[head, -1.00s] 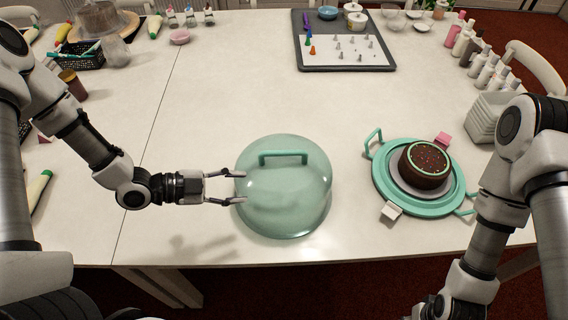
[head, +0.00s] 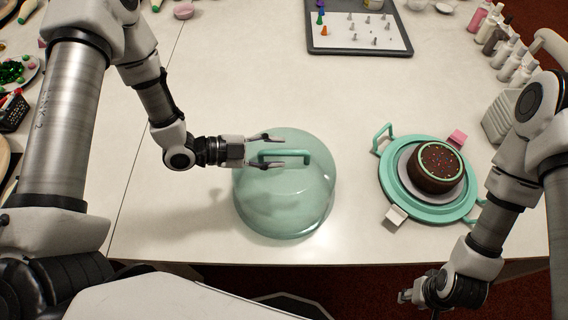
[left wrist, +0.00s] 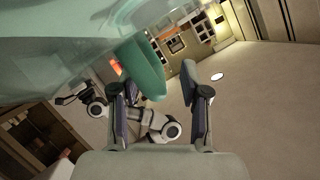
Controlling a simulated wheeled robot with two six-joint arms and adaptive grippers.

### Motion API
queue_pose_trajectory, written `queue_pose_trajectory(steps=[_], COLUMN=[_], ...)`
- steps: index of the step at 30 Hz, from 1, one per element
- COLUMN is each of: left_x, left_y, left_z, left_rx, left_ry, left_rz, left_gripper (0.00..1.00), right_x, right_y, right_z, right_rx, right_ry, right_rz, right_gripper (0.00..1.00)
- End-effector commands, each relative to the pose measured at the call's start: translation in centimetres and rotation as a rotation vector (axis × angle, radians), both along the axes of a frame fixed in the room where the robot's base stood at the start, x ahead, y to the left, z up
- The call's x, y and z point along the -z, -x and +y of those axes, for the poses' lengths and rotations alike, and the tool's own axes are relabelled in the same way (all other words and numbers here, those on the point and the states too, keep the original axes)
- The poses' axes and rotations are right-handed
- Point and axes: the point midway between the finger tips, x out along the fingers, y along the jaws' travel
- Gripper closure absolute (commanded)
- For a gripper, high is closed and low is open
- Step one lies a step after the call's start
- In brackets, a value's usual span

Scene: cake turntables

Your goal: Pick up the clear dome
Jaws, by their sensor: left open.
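The clear dome (head: 285,205) is greenish and see-through and stands on the table in the middle of the head view. Its teal bar handle (head: 286,153) is on top. My left gripper (head: 274,150) is open at the left part of the handle, with its fingers pointing right. In the left wrist view the handle (left wrist: 140,68) appears close to the left finger, and the dome wall (left wrist: 60,45) fills the upper left. I cannot tell whether a finger touches the handle. My right gripper (head: 407,298) is low at the right, off the table, small and partly hidden.
A chocolate cake (head: 436,168) sits on a teal turntable base (head: 398,180) with handles and clips, right of the dome. A grey tray (head: 360,52) with piping tips lies at the back. Bottles (head: 508,65) line the right edge. The table left of the dome is clear.

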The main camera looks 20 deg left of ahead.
Motion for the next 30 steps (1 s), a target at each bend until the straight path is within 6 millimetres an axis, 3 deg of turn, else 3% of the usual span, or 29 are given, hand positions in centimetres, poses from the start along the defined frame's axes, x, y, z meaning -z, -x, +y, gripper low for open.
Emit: queue_pose_trajectory(steps=[9, 13, 30], left_x=[0.33, 0.32, -0.55], left_y=[-0.42, -0.41, -0.47], left_z=[-0.80, -0.78, -0.75], left_rx=[-0.001, -0.001, -0.002], left_ry=[0.001, 0.001, 0.002], left_rz=[0.000, 0.000, -0.002], left_gripper=[0.54, 1.00, 1.00], right_x=[-0.17, -0.16, 0.22], right_y=[0.04, 0.04, 0.03], right_z=[0.00, 0.00, -0.01], right_rx=[0.000, 0.000, 0.000], right_ry=[0.000, 0.000, 0.000], right_rz=[0.001, 0.001, 0.001], right_gripper=[0.60, 0.60, 0.60])
